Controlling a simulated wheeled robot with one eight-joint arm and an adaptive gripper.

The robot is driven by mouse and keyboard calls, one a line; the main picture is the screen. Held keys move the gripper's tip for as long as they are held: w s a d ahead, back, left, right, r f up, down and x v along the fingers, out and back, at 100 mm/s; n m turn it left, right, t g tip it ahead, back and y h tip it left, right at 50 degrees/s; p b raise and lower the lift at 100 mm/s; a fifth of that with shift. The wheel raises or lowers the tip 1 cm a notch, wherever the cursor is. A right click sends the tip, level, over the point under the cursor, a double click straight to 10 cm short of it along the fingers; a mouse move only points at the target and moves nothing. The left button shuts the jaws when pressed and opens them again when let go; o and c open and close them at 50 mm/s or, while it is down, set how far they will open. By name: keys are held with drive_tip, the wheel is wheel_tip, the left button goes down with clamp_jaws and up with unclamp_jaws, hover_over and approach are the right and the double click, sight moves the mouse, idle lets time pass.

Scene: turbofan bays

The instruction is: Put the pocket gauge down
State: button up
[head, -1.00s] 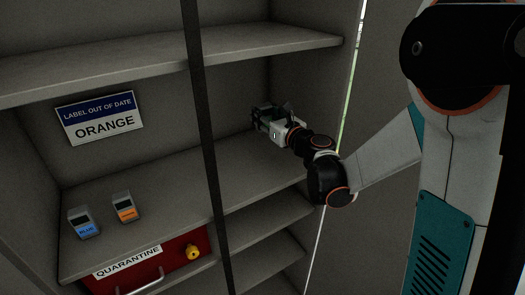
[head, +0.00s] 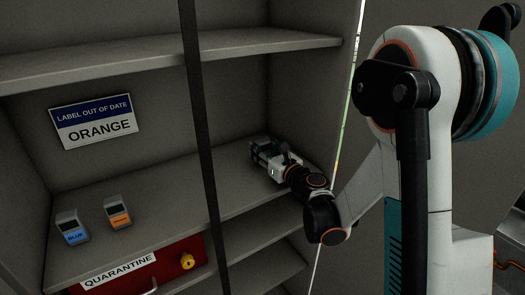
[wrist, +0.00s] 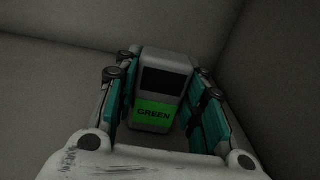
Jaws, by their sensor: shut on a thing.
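The pocket gauge (wrist: 161,92) is a small grey device with a dark screen and a green label reading GREEN. In the wrist view it sits between the two teal fingers of my gripper (wrist: 162,100), which are shut on it. In the head view my gripper (head: 262,152) is low over the right part of the middle shelf (head: 165,190). The gauge is not clearly made out there. I cannot tell whether the gauge touches the shelf.
A blue-labelled gauge (head: 72,227) and an orange-labelled gauge (head: 117,212) stand at the shelf's left. A sign (head: 95,120) reads LABEL OUT OF DATE ORANGE. A red QUARANTINE drawer (head: 172,268) is below. A dark upright post (head: 198,110) crosses the front. Shelf between post and orange gauge is clear.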

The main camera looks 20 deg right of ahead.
drive_tip(key=shift+f, duration=0.2)
drive_tip(key=o, duration=1.2)
drive_tip(key=shift+r, duration=0.1)
drive_tip(key=shift+r, duration=0.1)
drive_tip(key=shift+s+d, duration=0.15)
drive_tip(key=shift+s, duration=0.2)
drive_tip(key=v, duration=1.1)
drive_tip(key=shift+s, duration=0.1)
